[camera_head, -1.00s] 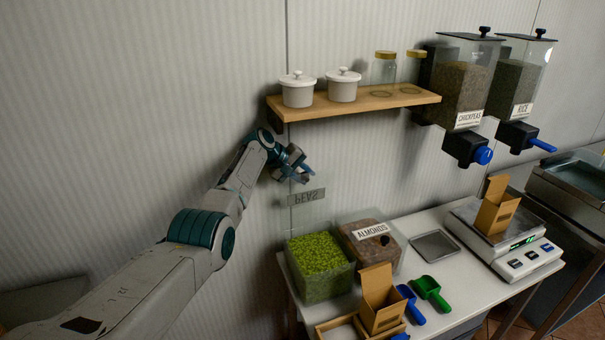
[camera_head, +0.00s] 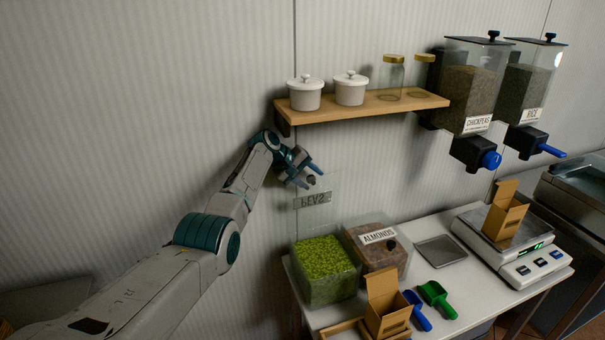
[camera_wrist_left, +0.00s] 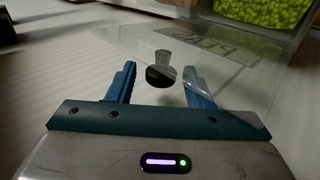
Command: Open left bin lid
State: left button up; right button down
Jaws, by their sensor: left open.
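The left bin (camera_head: 325,283) is a clear box full of green peas at the left end of the table. Its clear lid (camera_head: 322,218) stands raised at the back of the bin, with the PEAS label (camera_head: 312,200) upside down on it. The lid's dark knob (camera_head: 311,181) faces my left gripper (camera_head: 314,177), which is open around it. In the left wrist view the knob (camera_wrist_left: 160,72) sits between the spread fingers (camera_wrist_left: 159,71), with a gap on each side. The bin's peas also show there (camera_wrist_left: 262,10). My right gripper is out of view.
The almonds bin (camera_head: 376,262) stands closed beside the peas. A wooden shelf (camera_head: 362,106) with pots and jars is above my left gripper.

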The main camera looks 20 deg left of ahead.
pick_arm(q)
jog(key=b+v, duration=0.1)
jog(key=v, duration=0.6)
jog(key=shift+b, duration=0.4)
jog(key=shift+f, duration=0.1)
